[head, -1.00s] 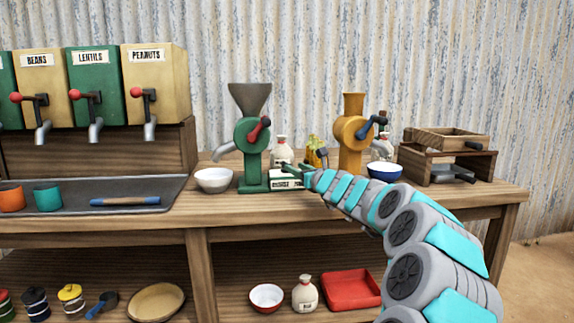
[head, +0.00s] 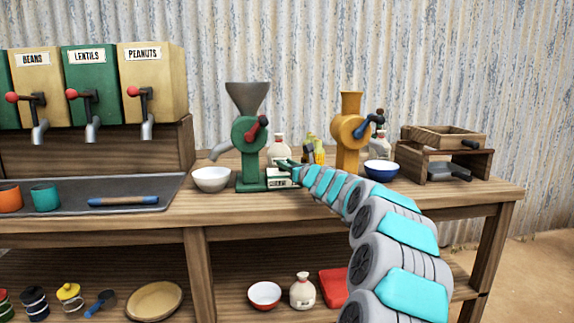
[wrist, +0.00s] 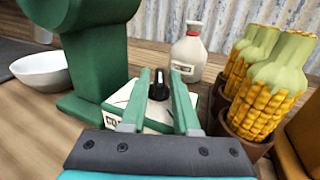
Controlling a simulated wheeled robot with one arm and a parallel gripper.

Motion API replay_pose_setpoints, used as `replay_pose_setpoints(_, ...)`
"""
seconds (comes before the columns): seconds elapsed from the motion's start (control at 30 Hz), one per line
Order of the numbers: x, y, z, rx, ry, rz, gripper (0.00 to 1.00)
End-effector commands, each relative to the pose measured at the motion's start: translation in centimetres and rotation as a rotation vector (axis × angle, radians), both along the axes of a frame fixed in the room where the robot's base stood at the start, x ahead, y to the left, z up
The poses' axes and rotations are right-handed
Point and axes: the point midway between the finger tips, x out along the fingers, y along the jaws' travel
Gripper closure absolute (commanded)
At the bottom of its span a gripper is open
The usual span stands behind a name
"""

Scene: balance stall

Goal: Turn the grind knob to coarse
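The grind knob (wrist: 158,88) is black with a pale pointer mark facing away from me in the wrist view. The green grinder (head: 249,136) also shows in the head view, with a red-handled crank. My gripper (wrist: 160,74) has its green fingers apart, one on each side of the knob, with visible gaps. In the head view my gripper (head: 290,168) is over the box, and the knob is not distinguishable.
A white bowl (head: 211,179) stands left of the grinder. A white bottle (wrist: 188,54) and corn cobs in brown holders (wrist: 262,75) stand close to the right of the gripper. A yellow grinder (head: 350,138) and blue bowl (head: 381,172) are farther right.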

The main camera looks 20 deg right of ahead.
Motion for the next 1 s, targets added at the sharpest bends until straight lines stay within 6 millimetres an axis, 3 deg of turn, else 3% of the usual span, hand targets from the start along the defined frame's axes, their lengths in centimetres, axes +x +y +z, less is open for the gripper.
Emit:
replay_pose_setpoints(0.03,0.0,0.01,0.0,0.0,0.0,0.0,0.77)
replay_pose_setpoints(0.23,0.0,0.0,0.0,0.0,0.0,0.0,1.0)
replay_pose_setpoints(1.0,0.01,0.29,-0.26,-0.001,-0.002,-0.037,1.0)
